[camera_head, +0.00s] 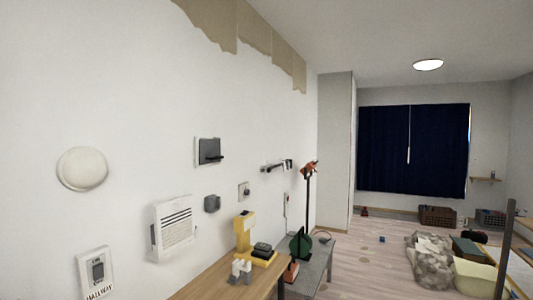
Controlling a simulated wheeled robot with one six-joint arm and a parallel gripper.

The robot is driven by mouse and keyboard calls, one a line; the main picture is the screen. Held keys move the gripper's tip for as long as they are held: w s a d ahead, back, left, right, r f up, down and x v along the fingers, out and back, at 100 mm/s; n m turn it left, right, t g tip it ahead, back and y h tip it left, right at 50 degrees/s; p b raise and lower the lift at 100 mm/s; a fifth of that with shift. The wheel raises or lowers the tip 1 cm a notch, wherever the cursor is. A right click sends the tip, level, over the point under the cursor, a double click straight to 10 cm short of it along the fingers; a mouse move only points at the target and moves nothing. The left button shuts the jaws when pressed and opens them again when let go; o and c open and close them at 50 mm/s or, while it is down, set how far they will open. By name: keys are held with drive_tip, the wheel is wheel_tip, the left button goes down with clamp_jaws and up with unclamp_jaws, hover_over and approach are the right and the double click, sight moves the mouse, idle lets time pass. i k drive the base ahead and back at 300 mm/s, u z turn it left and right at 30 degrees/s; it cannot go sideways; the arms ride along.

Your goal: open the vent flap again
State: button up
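A white louvred vent (175,228) is on the left wall, at lower left of the picture. It has several dark horizontal slots in its face, and its frame stands out a little from the wall. I cannot tell whether its flap is open or shut. A grey square plate with a dark lever (208,152) is on the wall above and to the right of the vent. My gripper is not seen in this view.
A wooden bench (215,277) below the vent holds a yellow device (245,236) and a small white object (241,270). A grey table (315,262) stands beyond. A round white disc (82,169) and a hallway switch (96,271) are on the wall. Floor clutter lies at right.

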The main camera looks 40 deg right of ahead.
sight(209, 149)
drive_tip(key=z, duration=0.95)
drive_tip(key=k, duration=0.3)
drive_tip(key=z, duration=1.15)
drive_tip(key=i, duration=1.6)
drive_tip(key=u, duration=1.2)
drive_tip(key=i, duration=0.85)
drive_tip(key=u, duration=1)
